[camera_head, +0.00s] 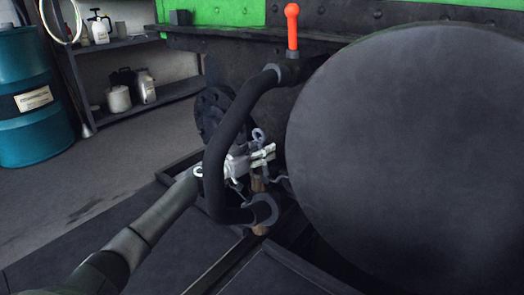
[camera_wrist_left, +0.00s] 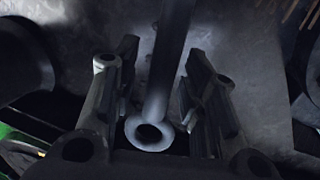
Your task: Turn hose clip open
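A thick black hose (camera_head: 222,150) curves down in front of the tram's end in the head view. A small grey part with a ring end (camera_head: 258,134) shows just behind my left gripper (camera_head: 262,156); it may be the hose clip. In the left wrist view, a grey bar with a ring at its near end (camera_wrist_left: 150,134) lies between the two fingers of my left gripper (camera_wrist_left: 158,85). The fingers are spread, with a gap visible on each side of the bar. The hose hides part of my left gripper in the head view. My right gripper is not in view.
A large dark round disc (camera_head: 410,150) stands close on the right. An orange-red handle (camera_head: 291,25) rises above the hose's top end. A blue drum (camera_head: 32,100) and shelves (camera_head: 155,95) stand at the back left. Open floor (camera_head: 110,165) lies between.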

